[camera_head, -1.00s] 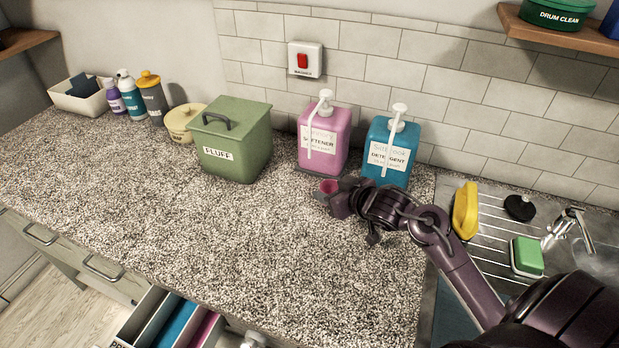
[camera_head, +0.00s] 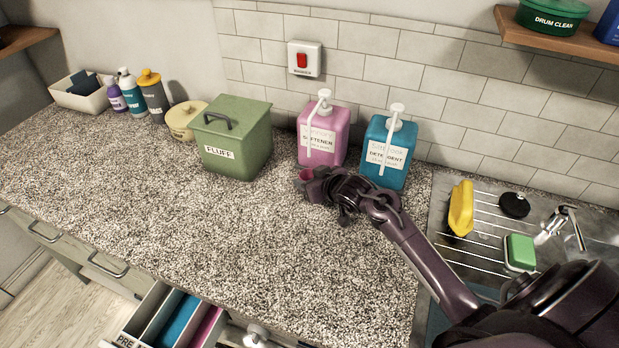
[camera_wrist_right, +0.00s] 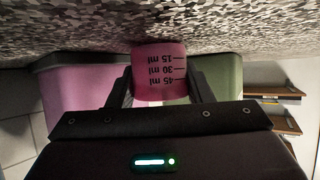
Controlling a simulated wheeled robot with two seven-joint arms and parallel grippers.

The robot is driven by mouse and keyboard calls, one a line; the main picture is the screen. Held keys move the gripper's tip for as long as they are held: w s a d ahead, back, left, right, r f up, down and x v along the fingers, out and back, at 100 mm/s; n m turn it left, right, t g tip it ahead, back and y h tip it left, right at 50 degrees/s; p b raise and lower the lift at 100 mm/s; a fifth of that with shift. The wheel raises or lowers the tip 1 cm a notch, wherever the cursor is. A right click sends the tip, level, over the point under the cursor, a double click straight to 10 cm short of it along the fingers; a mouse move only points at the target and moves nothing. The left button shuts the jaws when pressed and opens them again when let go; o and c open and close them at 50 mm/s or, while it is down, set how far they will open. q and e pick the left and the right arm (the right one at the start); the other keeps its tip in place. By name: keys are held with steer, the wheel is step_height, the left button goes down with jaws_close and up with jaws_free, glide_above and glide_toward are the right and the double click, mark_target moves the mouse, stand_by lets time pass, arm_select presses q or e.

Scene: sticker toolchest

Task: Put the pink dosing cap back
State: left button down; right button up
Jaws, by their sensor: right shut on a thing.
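The pink dosing cap (camera_wrist_right: 160,72) is held between the fingers of my right gripper (camera_head: 311,178), with its ml marks facing the wrist camera. In the head view the pink cap (camera_head: 304,174) shows at the gripper's tip, low over the counter and in front of the pink softener dispenser (camera_head: 328,130). The dispenser has a white pump and also shows behind the cap in the right wrist view (camera_wrist_right: 80,90). I cannot tell whether the cap touches the counter. My left gripper is not in view.
A teal detergent dispenser (camera_head: 385,165) stands right of the softener, close behind my right arm. A green FLUFF box (camera_head: 240,145) stands to the left. A sink with a rack (camera_head: 480,235) lies at right. The front counter (camera_head: 230,250) is clear; an open drawer (camera_head: 165,320) is below.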

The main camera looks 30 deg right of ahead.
steer(key=shift+f, duration=0.1)
steer(key=o, duration=0.5)
steer(key=shift+f, duration=0.1)
steer(key=o, duration=0.4)
steer(key=shift+o, duration=0.2)
steer(key=shift+r, duration=0.3)
steer(key=shift+s, duration=0.4)
steer(key=v, duration=1.1)
steer(key=shift+s+r+b, duration=0.1)
steer(key=shift+s+b, duration=0.05)
steer(key=shift+b, duration=0.2)
